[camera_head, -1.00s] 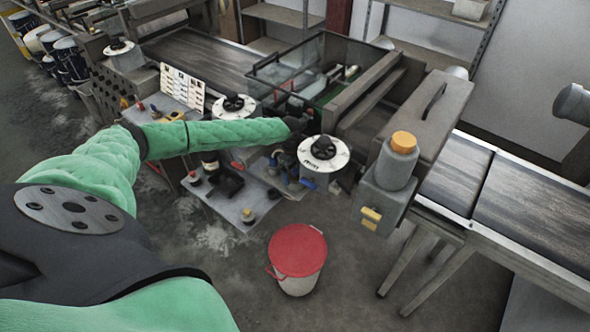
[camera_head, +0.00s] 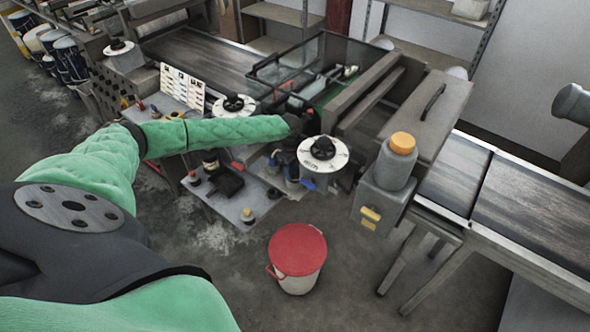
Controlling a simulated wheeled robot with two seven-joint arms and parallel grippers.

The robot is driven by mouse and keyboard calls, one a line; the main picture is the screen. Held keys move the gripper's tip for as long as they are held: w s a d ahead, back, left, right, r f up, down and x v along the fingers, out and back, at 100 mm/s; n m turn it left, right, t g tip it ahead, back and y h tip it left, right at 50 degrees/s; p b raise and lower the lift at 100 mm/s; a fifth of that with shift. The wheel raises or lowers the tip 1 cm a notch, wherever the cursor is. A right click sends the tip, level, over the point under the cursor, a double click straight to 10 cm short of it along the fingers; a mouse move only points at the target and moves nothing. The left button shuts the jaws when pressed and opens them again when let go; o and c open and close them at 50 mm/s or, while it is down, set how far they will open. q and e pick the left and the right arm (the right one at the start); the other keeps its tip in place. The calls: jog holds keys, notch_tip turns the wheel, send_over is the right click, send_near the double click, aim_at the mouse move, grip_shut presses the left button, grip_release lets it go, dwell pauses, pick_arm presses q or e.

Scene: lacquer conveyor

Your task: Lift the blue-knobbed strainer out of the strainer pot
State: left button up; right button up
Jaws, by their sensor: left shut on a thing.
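My left arm reaches in from the left in a green quilted sleeve. The gripper is small and partly hidden by the sleeve's end. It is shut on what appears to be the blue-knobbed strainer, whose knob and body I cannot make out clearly. Small blue parts show on both sides of the gripper. I cannot tell the strainer pot apart from the dark clutter there, or whether the strainer is still inside it. My right gripper is not in view.
A white-topped container with a black knob (camera_head: 323,152) stands close right of the gripper. A grey bottle with an orange cap (camera_head: 397,160) stands farther right. A red-lidded bucket (camera_head: 297,250) is on the floor. A glass-walled tank (camera_head: 310,75) stands behind.

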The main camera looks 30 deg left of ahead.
pick_arm(q)
jog(key=shift+r+p, duration=0.45)
jog(key=shift+r, duration=0.95)
jog(key=shift+r+p, duration=0.4)
jog(key=shift+r, duration=1.25)
jog(key=shift+r, duration=0.1)
jog(key=shift+r, duration=0.15)
jog(key=shift+r, duration=1.35)
